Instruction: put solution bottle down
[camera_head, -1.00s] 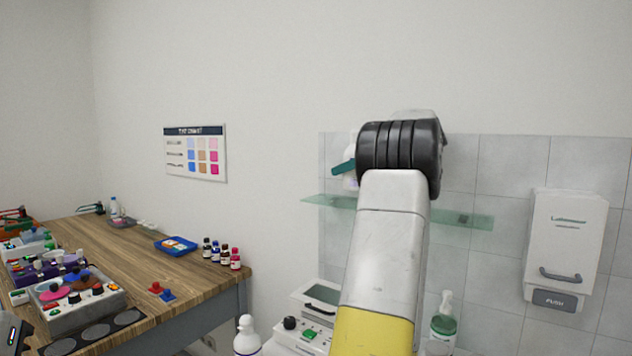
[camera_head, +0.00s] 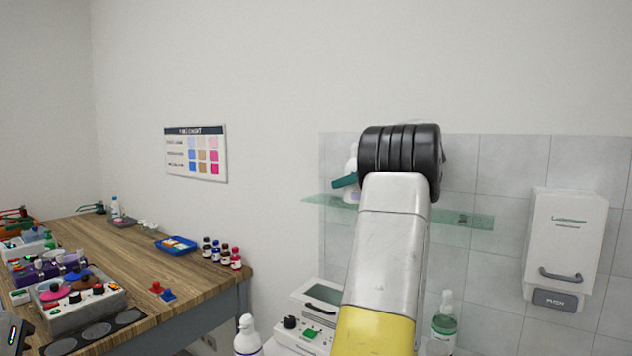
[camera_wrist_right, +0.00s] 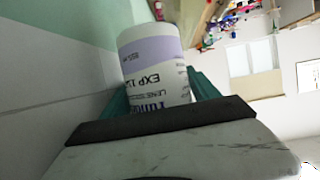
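The solution bottle (camera_head: 353,162), white with a purple band, is upright at the glass shelf (camera_head: 465,226), partly hidden behind my right arm. Its base shows at shelf level; I cannot tell whether it touches the glass. In the right wrist view the bottle (camera_wrist_right: 152,62) shows its printed label, upside down, between two teal fingers. My right gripper (camera_wrist_right: 160,97) is shut on it, a finger against each side. In the head view one teal finger of the right gripper (camera_head: 345,181) shows beside the bottle; the rest is hidden.
The shelf's right part is clear except for a small dark mark. A white dispenser (camera_head: 566,245) hangs at the right. A cluttered wooden table (camera_head: 130,256) is left.

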